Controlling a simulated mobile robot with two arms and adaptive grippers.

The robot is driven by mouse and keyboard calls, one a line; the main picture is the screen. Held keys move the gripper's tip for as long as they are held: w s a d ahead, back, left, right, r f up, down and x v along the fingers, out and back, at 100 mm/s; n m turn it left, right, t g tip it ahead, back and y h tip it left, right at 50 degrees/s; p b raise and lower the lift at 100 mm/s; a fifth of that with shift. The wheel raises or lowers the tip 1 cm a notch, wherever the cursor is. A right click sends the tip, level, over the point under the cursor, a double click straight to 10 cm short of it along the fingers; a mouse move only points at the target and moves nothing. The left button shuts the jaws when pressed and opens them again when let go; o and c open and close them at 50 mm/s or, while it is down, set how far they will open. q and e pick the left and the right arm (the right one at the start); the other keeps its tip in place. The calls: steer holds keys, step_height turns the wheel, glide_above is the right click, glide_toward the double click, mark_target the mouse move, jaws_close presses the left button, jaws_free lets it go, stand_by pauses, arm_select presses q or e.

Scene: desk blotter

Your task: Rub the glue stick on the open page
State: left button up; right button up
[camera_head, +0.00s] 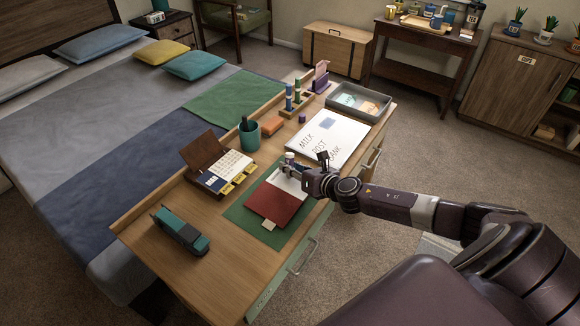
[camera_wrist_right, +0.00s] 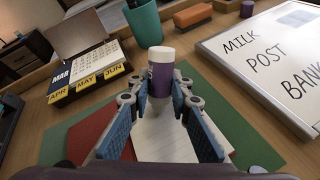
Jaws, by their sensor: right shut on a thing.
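My right gripper (camera_head: 294,168) is shut on the glue stick (camera_wrist_right: 161,76), which has a purple body and a white upper end. The glue stick stands roughly upright between the blue finger pads, also seen in the right wrist view (camera_wrist_right: 160,100). The open page (camera_head: 290,182) is white and lies beside a dark red cover (camera_head: 273,204) on a green blotter (camera_head: 238,215). The gripper is over the page's far part; the stick's lower end is hidden, so I cannot tell whether it touches the page. My left gripper is not in view.
A whiteboard (camera_head: 336,134) with writing lies right of the blotter. A calendar (camera_head: 232,165), teal cup (camera_head: 249,134), orange block (camera_head: 272,125) and small purple cylinder (camera_head: 302,118) stand behind. A teal-and-black stapler-like thing (camera_head: 180,232) sits left. The desk's near left is clear.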

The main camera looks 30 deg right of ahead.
steer(key=shift+s+d+f, duration=0.1)
steer(key=shift+s, duration=0.25)
steer(key=shift+s, duration=0.15)
steer(key=shift+s+d, duration=0.15)
steer(key=shift+s, duration=0.1)
steer(key=shift+s, duration=0.1)
stand_by(0.3)
steer(key=shift+s+d, duration=0.2)
steer(key=shift+s, duration=0.05)
steer(key=shift+s, duration=0.1)
steer(key=shift+s+d, duration=0.1)
steer(key=shift+s, duration=0.2)
steer(key=shift+w, duration=0.15)
stand_by(0.5)
